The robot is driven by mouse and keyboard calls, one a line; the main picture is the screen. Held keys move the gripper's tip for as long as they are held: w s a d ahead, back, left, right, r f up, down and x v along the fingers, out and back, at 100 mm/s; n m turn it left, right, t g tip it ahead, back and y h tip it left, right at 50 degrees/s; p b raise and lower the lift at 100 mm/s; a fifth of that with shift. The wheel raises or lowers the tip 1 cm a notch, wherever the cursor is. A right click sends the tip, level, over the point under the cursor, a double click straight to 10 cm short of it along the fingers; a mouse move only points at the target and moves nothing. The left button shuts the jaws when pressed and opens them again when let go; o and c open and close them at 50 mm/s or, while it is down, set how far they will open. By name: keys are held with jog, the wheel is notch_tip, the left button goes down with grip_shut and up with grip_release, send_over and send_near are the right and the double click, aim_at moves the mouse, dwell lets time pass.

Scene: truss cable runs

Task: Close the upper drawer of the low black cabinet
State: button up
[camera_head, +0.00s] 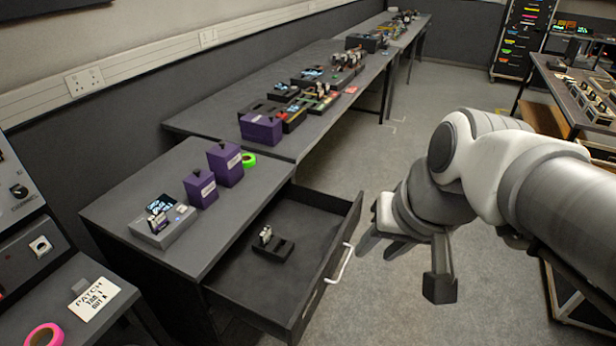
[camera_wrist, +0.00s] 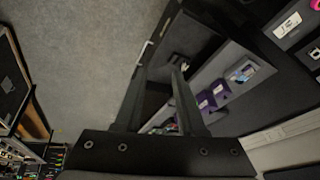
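The low black cabinet (camera_head: 165,165) stands against the wall at left in the head view. Its upper drawer (camera_head: 300,262), just under the top, is pulled well out, with a pale bar handle (camera_head: 340,263) on its front. A small black holder with light pieces (camera_head: 272,244) lies inside. In the wrist view the handle (camera_wrist: 143,48) shows beyond the fingertips. My gripper (camera_head: 408,264) is open and empty, to the right of the drawer front and apart from the handle as far as I can tell. Both fingers show spread in the wrist view (camera_wrist: 160,75).
On the cabinet top are two purple boxes (camera_head: 226,164), a green tape roll (camera_head: 248,160) and a grey device (camera_head: 163,228). A long bench (camera_head: 185,120) with equipment runs behind. Grey floor (camera_head: 375,165) is clear right of the drawer. Another table (camera_head: 545,75) stands at right.

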jog(key=w+f+m+b, duration=0.1)
jog(key=f, duration=0.2)
jog(key=w+f+m+g+y+b, duration=0.1)
jog(key=f+m+b, duration=0.1)
jog(key=f, duration=0.2)
jog(key=w+f+m+y+b, duration=0.1)
jog(key=f+b, duration=0.1)
jog(key=f, duration=0.2)
jog(key=shift+w+a+m+g, duration=0.3)
jog(key=shift+w+a, duration=0.1)
grip_shut()
jog(key=w+f+m+y+b, duration=0.2)
jog(key=w+f+m+b, duration=0.25)
jog(key=f, duration=0.55)
jog(key=m+t+y+b, duration=0.2)
jog(key=m+y+b, duration=0.1)
jog(key=m+b, duration=1.05)
send_near(313, 304)
jog(key=shift+x, duration=3.05)
